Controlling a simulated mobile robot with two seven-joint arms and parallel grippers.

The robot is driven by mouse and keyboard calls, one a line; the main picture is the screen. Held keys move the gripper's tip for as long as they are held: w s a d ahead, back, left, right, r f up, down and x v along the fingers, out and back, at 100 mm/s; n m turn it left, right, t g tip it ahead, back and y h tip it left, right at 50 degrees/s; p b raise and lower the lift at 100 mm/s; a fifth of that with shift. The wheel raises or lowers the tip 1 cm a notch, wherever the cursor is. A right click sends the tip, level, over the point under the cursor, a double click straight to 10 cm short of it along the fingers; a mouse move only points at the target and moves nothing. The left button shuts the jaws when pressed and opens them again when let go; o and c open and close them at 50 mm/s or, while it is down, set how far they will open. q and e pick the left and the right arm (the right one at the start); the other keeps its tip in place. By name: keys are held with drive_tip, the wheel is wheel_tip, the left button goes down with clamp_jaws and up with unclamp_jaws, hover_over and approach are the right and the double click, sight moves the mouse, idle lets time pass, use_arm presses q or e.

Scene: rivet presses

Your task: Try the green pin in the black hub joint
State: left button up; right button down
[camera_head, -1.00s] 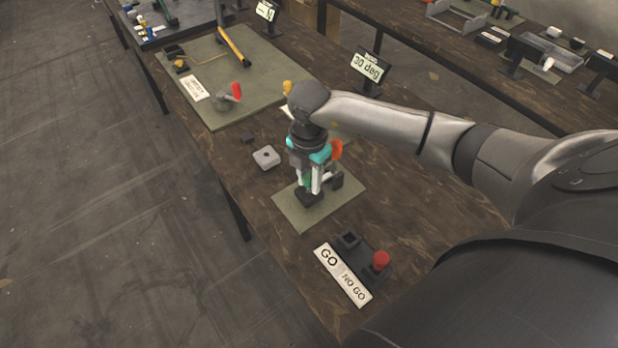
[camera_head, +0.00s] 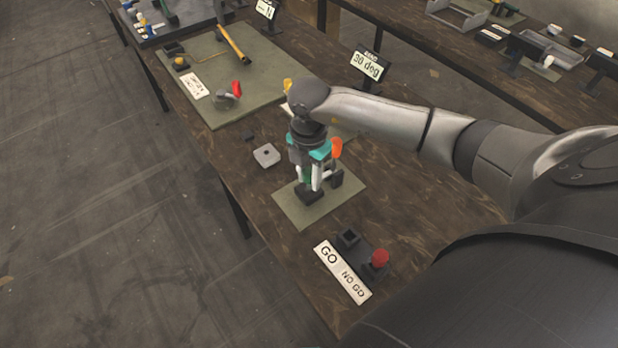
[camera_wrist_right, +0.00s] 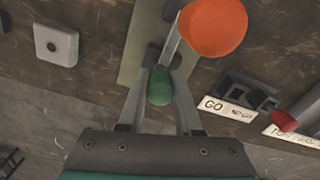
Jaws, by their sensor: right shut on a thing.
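The green pin (camera_wrist_right: 160,87) is held between the fingers of my right gripper (camera_head: 311,182), its rounded green head facing the wrist camera. In the head view only a sliver of green shows between the fingers. The gripper points down over the black hub joint (camera_head: 308,196), which rests on a small olive mat (camera_head: 295,215). The fingertips are close to the hub. Whether the pin's lower end is inside the hub's hole is hidden. An orange-topped part (camera_head: 337,148) stands right beside the gripper; it looks large in the wrist view (camera_wrist_right: 213,25). My left gripper is not in view.
A GO / NO GO plate (camera_head: 342,274) with a black socket (camera_head: 347,239) and a red-knobbed gauge (camera_head: 380,260) lies in front. A grey square block (camera_head: 266,156) sits at left. A "30 deg" sign (camera_head: 367,67) stands behind. Bare wood surrounds the mat.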

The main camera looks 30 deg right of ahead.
drive_tip(key=shift+r+p, duration=2.45)
drive_tip(key=shift+r, duration=0.35)
